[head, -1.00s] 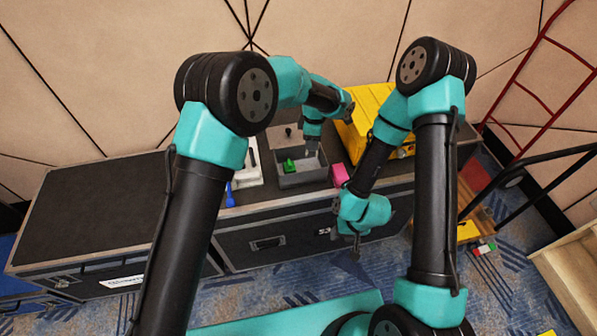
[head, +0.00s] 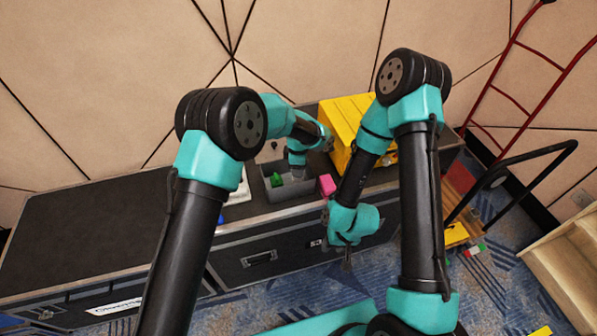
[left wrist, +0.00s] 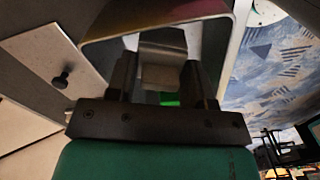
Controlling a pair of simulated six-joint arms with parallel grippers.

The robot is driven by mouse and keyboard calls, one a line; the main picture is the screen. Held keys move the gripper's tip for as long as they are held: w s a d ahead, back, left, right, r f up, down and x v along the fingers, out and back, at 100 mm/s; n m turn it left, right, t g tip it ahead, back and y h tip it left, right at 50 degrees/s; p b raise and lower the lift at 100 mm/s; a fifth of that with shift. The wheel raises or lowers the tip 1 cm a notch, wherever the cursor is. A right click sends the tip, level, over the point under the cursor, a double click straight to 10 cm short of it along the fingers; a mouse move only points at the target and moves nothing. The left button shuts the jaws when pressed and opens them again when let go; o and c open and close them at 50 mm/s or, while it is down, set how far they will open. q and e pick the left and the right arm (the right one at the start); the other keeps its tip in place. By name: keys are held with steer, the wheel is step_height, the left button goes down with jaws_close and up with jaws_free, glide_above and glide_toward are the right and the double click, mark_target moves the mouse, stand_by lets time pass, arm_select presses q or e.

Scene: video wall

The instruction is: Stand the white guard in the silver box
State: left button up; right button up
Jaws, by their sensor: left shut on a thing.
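The silver box (head: 293,192) is an open grey tray on the black case top, near its front edge. A small green thing (head: 277,180) is inside it at the left. My left gripper (head: 298,174) is over the right part of the box, pointing down.
A pink block (head: 327,185) stands just right of the box. A yellow case (head: 343,118) is behind it. A white item (head: 241,190) lies to the left, partly behind my left arm. The black case top (head: 85,220) is clear at far left.

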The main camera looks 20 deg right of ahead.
arm_select(q)
steer(key=shift+f, duration=1.3)
steer(key=shift+f, duration=0.15)
steer(key=o, duration=0.9)
step_height(320, 180, up, 12)
steer(key=shift+r, duration=0.15)
